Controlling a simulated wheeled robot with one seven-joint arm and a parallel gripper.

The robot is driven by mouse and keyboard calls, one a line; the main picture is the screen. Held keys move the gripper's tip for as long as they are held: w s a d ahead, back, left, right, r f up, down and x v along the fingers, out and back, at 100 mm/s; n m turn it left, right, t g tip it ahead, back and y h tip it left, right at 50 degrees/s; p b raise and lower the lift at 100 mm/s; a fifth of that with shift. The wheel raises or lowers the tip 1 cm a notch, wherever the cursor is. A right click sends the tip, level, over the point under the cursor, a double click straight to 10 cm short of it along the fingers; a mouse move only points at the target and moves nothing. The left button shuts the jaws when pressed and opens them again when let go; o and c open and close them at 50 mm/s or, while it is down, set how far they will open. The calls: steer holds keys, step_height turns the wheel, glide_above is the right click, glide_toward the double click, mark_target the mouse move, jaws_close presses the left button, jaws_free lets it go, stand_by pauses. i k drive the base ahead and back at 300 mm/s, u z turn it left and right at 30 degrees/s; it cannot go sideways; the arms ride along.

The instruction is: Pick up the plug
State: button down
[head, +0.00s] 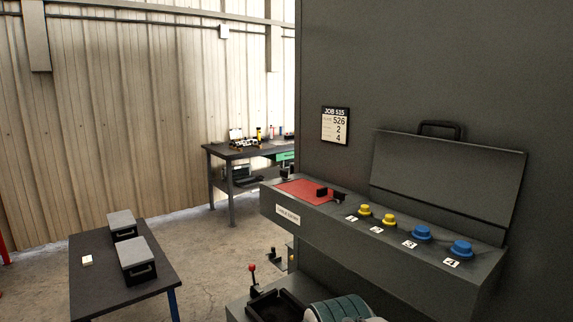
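I cannot tell for sure which thing is the plug. Small black pieces (322,191) lie on and beside a red mat (297,190) at the left end of a grey ledge (375,240). Two yellow round caps (365,210) and two blue round caps (421,233) stand in a row on the ledge, with number labels in front of them. My gripper is not in view.
A grey lid with a black handle (447,172) leans behind the caps. A job card (335,125) hangs on the dark wall. A low table (90,262) at left holds two grey-lidded boxes and a small pale block. A workbench (250,150) stands behind.

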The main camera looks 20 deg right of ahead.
mark_target(389, 220)
steer(key=u, duration=0.3)
steer(key=i, duration=0.2)
steer(key=z, duration=1.55)
